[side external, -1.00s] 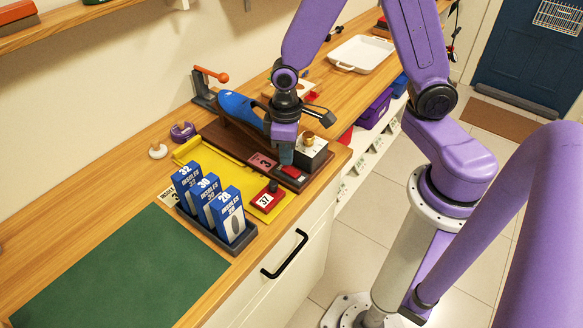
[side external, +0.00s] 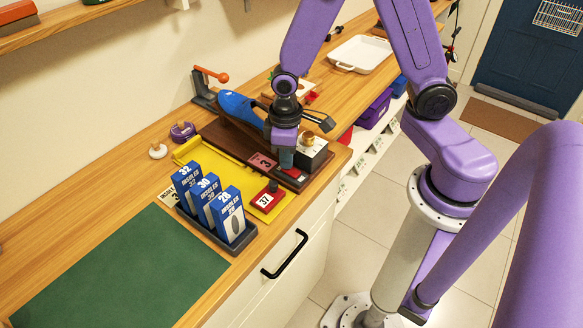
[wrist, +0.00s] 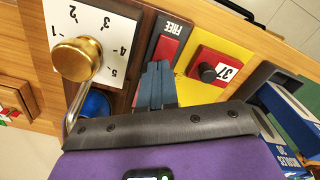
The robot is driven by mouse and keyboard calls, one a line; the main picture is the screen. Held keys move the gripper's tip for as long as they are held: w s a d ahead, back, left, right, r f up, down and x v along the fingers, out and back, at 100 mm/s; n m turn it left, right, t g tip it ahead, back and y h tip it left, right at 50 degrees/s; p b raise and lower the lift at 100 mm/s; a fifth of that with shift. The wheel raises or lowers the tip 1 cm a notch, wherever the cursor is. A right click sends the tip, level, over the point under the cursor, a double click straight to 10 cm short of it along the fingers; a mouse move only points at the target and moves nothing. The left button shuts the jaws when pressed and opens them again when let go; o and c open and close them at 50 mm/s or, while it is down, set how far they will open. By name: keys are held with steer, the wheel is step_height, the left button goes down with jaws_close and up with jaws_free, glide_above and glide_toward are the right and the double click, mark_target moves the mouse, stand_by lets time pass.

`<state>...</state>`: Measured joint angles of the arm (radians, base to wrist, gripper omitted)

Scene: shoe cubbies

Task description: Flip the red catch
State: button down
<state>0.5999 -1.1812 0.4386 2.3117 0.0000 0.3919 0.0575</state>
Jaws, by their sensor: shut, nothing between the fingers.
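My gripper (side external: 286,159) is shut and empty, pointing down over the right part of the brown base. In the wrist view its blue fingers (wrist: 156,88) are together at the near end of a dark strip labelled FREE. A red piece (wrist: 164,50) lies in that strip just beyond the fingertips and looks like the red catch; its near end is hidden by the fingers. In the side view a red patch (side external: 292,173) shows just below the fingertips. I cannot tell whether the fingers touch it.
A white dial box with a brass knob (wrist: 78,60) stands close beside the fingers. On the other side a yellow board (wrist: 197,92) holds a red plate labelled 37 with a black knob (wrist: 207,72). Blue insole boxes (side external: 209,200) stand in a dark rack. A green mat (side external: 120,265) is clear.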

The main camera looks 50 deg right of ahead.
steer(key=shift+f, duration=0.3)
steer(key=shift+r, duration=3.55)
steer(key=s+d+r+n, duration=0.1)
steer(key=s+r+n, duration=0.2)
steer(key=s, duration=0.6)
steer(key=s+d+r+n, duration=0.1)
steer(key=s+r+n, duration=0.2)
steer(key=s, duration=0.5)
steer(key=shift+s+r+n, duration=0.3)
steer(key=shift+s+r, duration=0.05)
steer(key=shift+r, duration=0.2)
steer(key=shift+d, duration=0.1)
